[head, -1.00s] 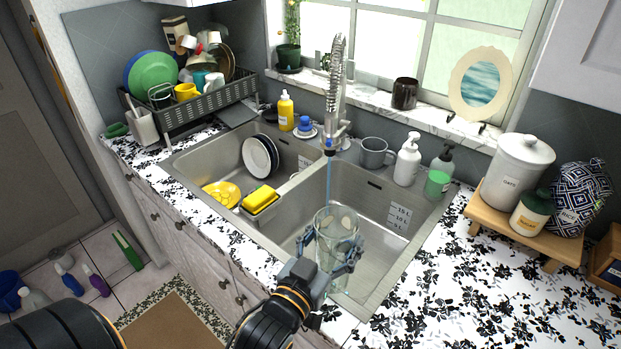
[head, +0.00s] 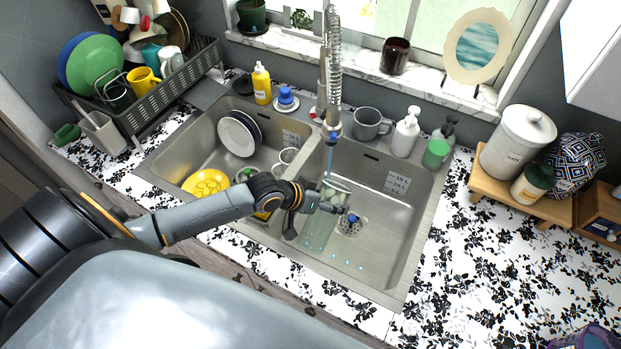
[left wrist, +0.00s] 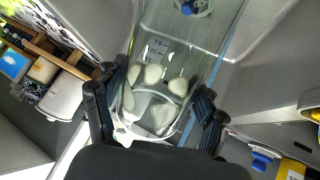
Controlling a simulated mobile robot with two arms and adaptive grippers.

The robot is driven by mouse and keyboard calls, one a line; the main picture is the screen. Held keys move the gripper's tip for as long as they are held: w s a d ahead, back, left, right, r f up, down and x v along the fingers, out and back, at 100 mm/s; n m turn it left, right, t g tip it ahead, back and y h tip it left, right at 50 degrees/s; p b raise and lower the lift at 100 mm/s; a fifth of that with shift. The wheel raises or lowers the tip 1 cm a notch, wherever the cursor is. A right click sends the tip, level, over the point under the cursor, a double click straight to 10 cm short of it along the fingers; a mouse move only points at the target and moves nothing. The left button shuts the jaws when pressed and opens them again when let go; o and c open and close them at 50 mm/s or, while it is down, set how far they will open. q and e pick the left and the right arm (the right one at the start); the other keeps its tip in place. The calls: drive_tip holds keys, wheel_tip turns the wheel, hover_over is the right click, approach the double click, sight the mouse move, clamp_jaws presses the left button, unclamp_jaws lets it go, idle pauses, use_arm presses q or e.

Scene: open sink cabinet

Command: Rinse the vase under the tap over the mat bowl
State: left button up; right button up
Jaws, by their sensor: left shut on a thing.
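The clear, slightly green glass vase (head: 318,231) is over the right sink basin (head: 385,245), tilted and partly hidden by my gripper. My left gripper (head: 330,200) is shut on it. In the left wrist view the vase (left wrist: 178,45) lies between the fingers (left wrist: 152,108), with several pale rounded stone-like shapes seen in or through it. The tap (head: 332,130) hangs above, and a thin blue water stream (head: 330,163) comes down at the vase. I cannot tell whether it enters the vase. No separate mat is clear. My right gripper is not in view.
The left basin holds plates (head: 238,135) and a yellow disc (head: 206,183). A grey mug (head: 368,124) and soap bottles (head: 406,132) line the back rim. A strainer (head: 351,226) and droplets are on the right basin's floor. The right counter is mostly clear.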

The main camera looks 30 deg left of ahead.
use_arm(q)
drive_tip(key=a+n, duration=0.1)
drive_tip(key=a, duration=0.5)
drive_tip(key=w+f+b, duration=0.3)
drive_tip(key=w+b, duration=0.5)
drive_tip(key=w, duration=0.2)
drive_tip(key=shift+a+f+g+b, duration=0.2)
drive_tip(key=shift+a+g+b, duration=0.1)
drive_tip(key=shift+g, duration=0.1)
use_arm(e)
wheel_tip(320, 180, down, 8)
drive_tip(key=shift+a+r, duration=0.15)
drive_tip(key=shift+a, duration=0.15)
use_arm(q)
drive_tip(key=shift+d, duration=0.15)
idle(0.5)
drive_tip(key=shift+s, duration=0.1)
